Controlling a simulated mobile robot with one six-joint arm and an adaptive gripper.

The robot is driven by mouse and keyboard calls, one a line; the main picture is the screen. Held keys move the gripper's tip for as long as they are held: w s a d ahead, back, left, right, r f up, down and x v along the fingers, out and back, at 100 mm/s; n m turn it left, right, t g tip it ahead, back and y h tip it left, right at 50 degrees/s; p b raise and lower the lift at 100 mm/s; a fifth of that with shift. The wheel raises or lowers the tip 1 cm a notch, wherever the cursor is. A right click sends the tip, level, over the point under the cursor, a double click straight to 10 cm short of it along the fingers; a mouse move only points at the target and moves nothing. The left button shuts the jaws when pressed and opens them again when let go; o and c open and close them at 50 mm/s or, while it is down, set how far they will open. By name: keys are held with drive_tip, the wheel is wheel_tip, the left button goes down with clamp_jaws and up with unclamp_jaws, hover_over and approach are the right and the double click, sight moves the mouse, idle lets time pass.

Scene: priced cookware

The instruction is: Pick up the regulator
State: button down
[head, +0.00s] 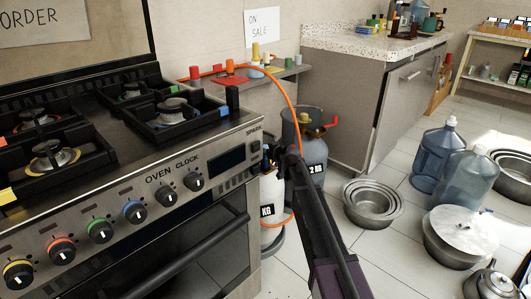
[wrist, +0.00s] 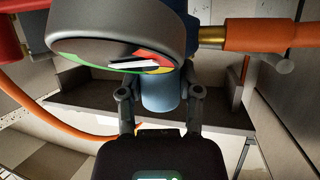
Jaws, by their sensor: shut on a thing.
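The regulator (wrist: 125,35) fills the top of the wrist view. It has a round grey gauge with a green, yellow and red dial face and a blue body below. My gripper (wrist: 160,98) is shut on the regulator's blue lower part, one finger on each side. An orange hose (wrist: 258,35) joins the regulator through a brass fitting on the right. In the head view, my gripper (head: 284,153) is beside the stove's right front corner, in front of the gas cylinders. The regulator is mostly hidden there behind my gripper.
The stove (head: 170,180) stands close on the left. A grey cylinder (head: 312,135) with a red valve and a white cylinder (head: 272,200) stand near my gripper. Stacked pans (head: 372,205) and water bottles (head: 435,158) are on the floor to the right. A shelf (head: 285,73) is behind.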

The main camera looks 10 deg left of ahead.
sight(266, 146)
drive_tip(key=shift+s+r+p, duration=0.1)
drive_tip(key=shift+r+p, duration=1.2)
drive_tip(key=shift+r, duration=0.25)
drive_tip(key=s+d, duration=0.2)
drive_tip(key=s, duration=0.5)
drive_tip(key=s+d+p, duration=0.1)
drive_tip(key=s+d, duration=0.2)
drive_tip(key=s, duration=0.5)
drive_tip(key=shift+r, duration=0.45)
drive_tip(key=shift+r, duration=0.15)
wheel_tip(266, 146, up, 40)
drive_tip(key=p, duration=4)
drive_tip(key=shift+r+p, duration=0.25)
drive_tip(key=shift+p, duration=0.15)
